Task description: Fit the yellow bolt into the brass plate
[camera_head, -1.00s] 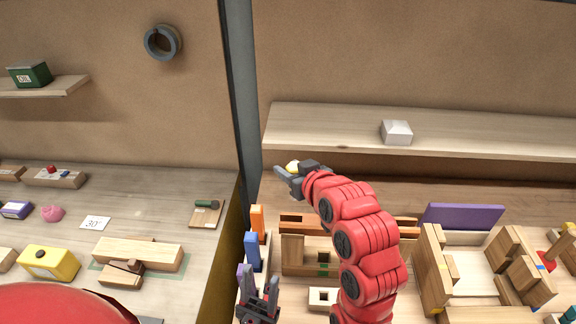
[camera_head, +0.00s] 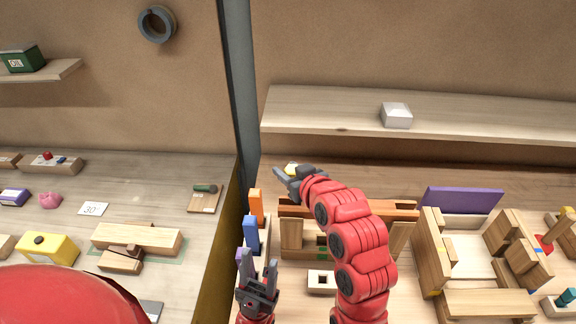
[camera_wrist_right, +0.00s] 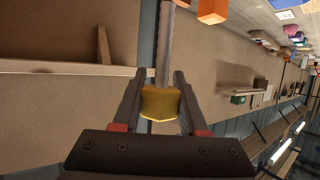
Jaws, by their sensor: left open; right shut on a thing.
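The yellow bolt (camera_head: 291,168) is in my right gripper (camera_head: 283,177), held up in front of the back wall below the long shelf. In the right wrist view its yellow head (camera_wrist_right: 160,103) sits between the two fingers (camera_wrist_right: 160,95), with a grey shaft pointing away. My left gripper (camera_head: 259,268) is open and empty, low in the head view beside the coloured blocks, fingers pointing up. I cannot make out the brass plate for certain in either view.
An orange block (camera_head: 256,208) and a blue block (camera_head: 251,234) stand beside the dark post. A brown beam (camera_head: 292,208) lies behind my right arm. A pale block with a square hole (camera_head: 312,281) is near the front. A wooden frame (camera_head: 432,262) stands at right.

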